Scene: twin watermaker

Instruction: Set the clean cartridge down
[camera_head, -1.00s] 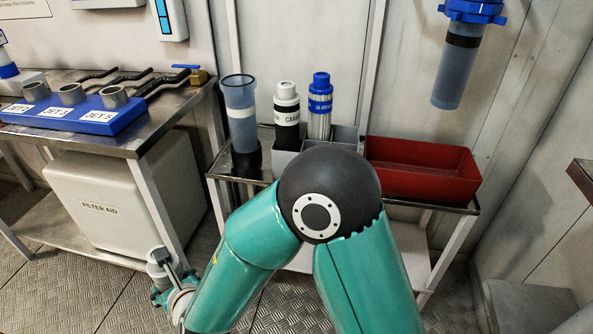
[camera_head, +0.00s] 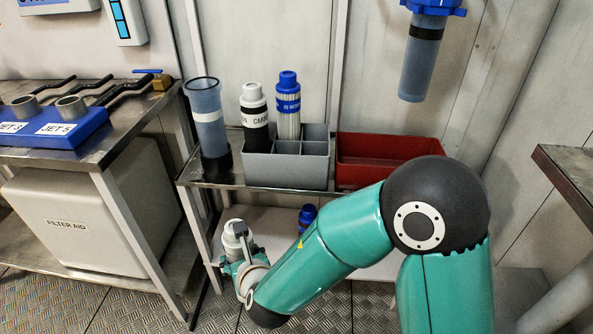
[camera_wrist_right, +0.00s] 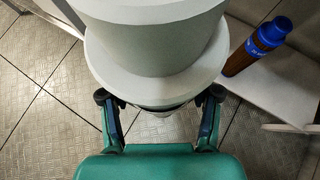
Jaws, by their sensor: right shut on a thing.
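A white cartridge with a wide round end (camera_wrist_right: 150,45), the likely clean cartridge, fills the upper middle of the right wrist view. My right gripper (camera_wrist_right: 160,98) is shut on it, one finger on each side. In the head view the cartridge's white top (camera_head: 235,236) stands about upright in my right gripper (camera_head: 243,262), in front of the cart's lower shelf (camera_head: 265,225). Its lower end is hidden, and I see no contact with a surface. My left gripper is not in view.
A blue-capped cartridge (camera_head: 307,216) stands on the lower shelf, also in the wrist view (camera_wrist_right: 258,47). Above are a grey divided bin (camera_head: 287,172) with two cartridges, a clear blue housing (camera_head: 207,115) and a red bin (camera_head: 385,150). The filter aid box (camera_head: 90,215) stands left.

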